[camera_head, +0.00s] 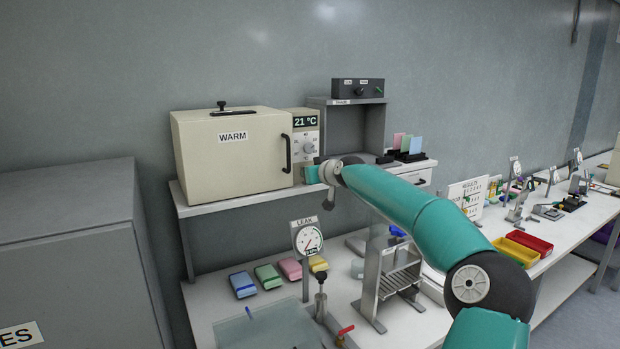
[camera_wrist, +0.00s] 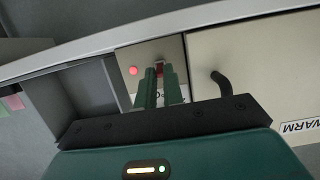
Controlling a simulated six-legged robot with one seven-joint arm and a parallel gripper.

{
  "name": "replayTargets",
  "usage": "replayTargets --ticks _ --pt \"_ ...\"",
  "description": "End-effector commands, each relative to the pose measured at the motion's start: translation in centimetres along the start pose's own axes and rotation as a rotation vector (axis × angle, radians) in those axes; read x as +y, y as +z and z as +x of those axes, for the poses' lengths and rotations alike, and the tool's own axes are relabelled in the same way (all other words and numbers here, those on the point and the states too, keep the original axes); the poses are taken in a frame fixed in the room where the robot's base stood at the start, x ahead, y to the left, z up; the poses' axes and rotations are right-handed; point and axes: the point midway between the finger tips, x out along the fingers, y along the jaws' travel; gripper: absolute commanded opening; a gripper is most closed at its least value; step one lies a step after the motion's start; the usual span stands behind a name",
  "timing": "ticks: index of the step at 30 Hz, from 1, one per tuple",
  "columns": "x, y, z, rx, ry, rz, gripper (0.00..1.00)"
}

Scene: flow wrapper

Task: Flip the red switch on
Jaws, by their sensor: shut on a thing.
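The red switch (camera_wrist: 160,67) shows as a small red patch at the fingertips in the wrist view, on the pale control panel (camera_wrist: 141,57) of the warmer. My gripper (camera_wrist: 155,75) has its green fingers close together at this panel and is shut on the switch. The fingers hide most of the switch, so I cannot tell its position. A round red light or button (camera_wrist: 133,71) sits beside it. In the head view my gripper (camera_head: 313,175) is at the lower part of the panel, under the dial (camera_head: 310,148) and the 21 °C display (camera_head: 305,120); the switch is hidden there.
The WARM cabinet (camera_head: 227,163) with a dark door handle (camera_head: 286,152) stands left of my gripper on the shelf (camera_head: 225,204). A grey open housing (camera_head: 345,130) stands to the right. Below are a LEAK gauge (camera_head: 308,240) and several coloured packs on the bench.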

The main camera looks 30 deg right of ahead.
Motion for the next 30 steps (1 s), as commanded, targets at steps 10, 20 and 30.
replayTargets --ticks 10,20,30 --pt "-0.15 -0.82 0.13 -0.166 -0.002 -0.001 0.0" --pt "-0.09 -0.8 0.17 -0.208 -0.003 0.0 0.0" --pt "-0.08 -0.75 0.19 -0.208 -0.003 0.0 0.23"
